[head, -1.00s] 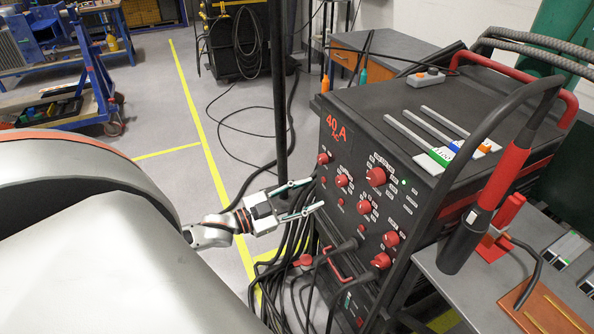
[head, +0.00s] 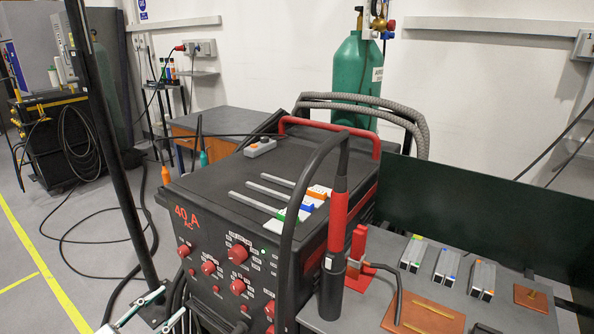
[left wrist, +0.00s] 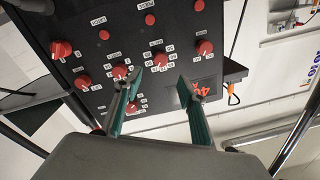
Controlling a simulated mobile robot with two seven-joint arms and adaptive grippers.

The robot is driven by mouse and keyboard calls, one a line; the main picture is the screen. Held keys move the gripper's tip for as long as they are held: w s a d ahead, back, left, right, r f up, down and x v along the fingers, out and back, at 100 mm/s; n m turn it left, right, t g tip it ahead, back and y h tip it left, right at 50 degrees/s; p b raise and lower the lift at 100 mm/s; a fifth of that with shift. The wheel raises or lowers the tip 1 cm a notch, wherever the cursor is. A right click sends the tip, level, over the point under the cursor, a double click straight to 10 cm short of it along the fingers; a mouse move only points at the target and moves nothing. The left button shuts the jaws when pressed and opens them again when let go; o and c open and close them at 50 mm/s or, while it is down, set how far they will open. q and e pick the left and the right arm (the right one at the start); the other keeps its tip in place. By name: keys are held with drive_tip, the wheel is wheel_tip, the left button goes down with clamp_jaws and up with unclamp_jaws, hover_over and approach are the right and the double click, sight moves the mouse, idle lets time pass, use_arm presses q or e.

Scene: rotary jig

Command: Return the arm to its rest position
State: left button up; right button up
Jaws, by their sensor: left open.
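My left gripper (head: 172,302) shows at the bottom left of the head view, cut off by the lower edge. Its two thin greenish fingers are spread apart with nothing between them. It stands in front of the black welding machine (head: 200,218), left of its knobbed front panel. In the left wrist view the open fingers (left wrist: 159,78) point at this panel and its red knobs (left wrist: 61,49). I cannot tell the exact gap to the panel, and no contact is visible. The rest of the left arm is outside the head view. My right gripper is not in view.
Three rods with coloured tags (head: 277,200) lie on the machine, near a small grey box (head: 260,147). A torch (head: 337,235) stands upright at its right, beside a bench with tagged blocks (head: 448,268). A dark pole (head: 118,150) stands at left. Cables lie on the floor.

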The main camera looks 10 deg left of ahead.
use_arm(q)
drive_tip(key=s+d+f+n+g+y, duration=0.1)
drive_tip(key=s+d+f+n+g, duration=0.1)
drive_tip(key=s+d+f, duration=0.5)
drive_tip(key=s+d+f+n+g+y, duration=0.2)
drive_tip(key=s+d+f, duration=0.5)
drive_tip(key=d+f, duration=0.6)
drive_tip(key=d+n+g, duration=0.1)
drive_tip(key=g, duration=0.1)
drive_tip(key=shift+s+f+g+y, duration=0.15)
drive_tip(key=shift+f+g+y, duration=0.15)
drive_tip(key=shift+f, duration=0.05)
